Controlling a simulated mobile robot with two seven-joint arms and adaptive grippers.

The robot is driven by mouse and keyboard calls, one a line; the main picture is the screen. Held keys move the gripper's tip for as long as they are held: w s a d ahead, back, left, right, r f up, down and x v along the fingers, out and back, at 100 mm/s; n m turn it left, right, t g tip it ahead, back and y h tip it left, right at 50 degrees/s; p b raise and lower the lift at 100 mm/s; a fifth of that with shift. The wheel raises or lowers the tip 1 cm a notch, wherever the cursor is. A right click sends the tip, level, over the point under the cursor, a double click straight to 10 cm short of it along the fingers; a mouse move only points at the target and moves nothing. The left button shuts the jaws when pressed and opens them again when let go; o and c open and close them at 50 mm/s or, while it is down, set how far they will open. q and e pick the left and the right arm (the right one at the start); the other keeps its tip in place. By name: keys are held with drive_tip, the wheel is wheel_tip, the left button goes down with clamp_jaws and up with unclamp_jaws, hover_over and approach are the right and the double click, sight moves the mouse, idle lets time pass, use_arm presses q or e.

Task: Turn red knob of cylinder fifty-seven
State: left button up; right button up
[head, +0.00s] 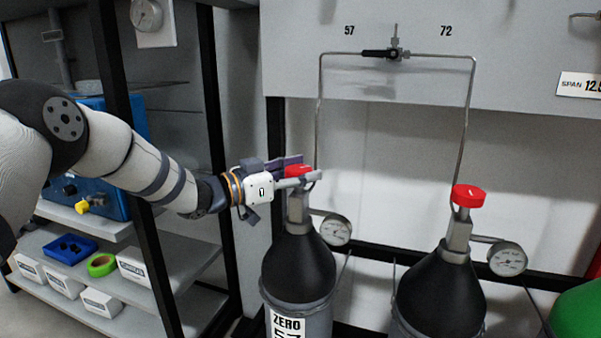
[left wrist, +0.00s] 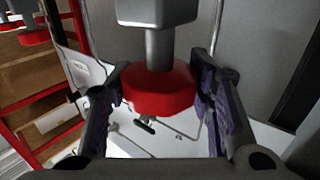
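The red knob (head: 297,170) tops the valve of the left cylinder (head: 299,290), which stands upright under the number 57 with a ZERO label on its front. My left gripper (head: 306,169) reaches in from the left at knob height, its fingers on either side of the knob and partly hiding it. In the left wrist view the red knob (left wrist: 158,92) fills the gap between the dark finger pads of my left gripper (left wrist: 160,84), which appear to touch it on both sides. My right gripper is not in view.
The right cylinder (head: 440,298) under number 72 has its own red knob (head: 468,196) and gauge (head: 507,259). Another gauge (head: 336,230) sits beside the left valve. A thin pipe (head: 320,110) rises close behind the gripped knob. A shelf rack (head: 178,265) stands left, below my arm.

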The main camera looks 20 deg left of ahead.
use_arm(q)
drive_tip(key=c, duration=0.4)
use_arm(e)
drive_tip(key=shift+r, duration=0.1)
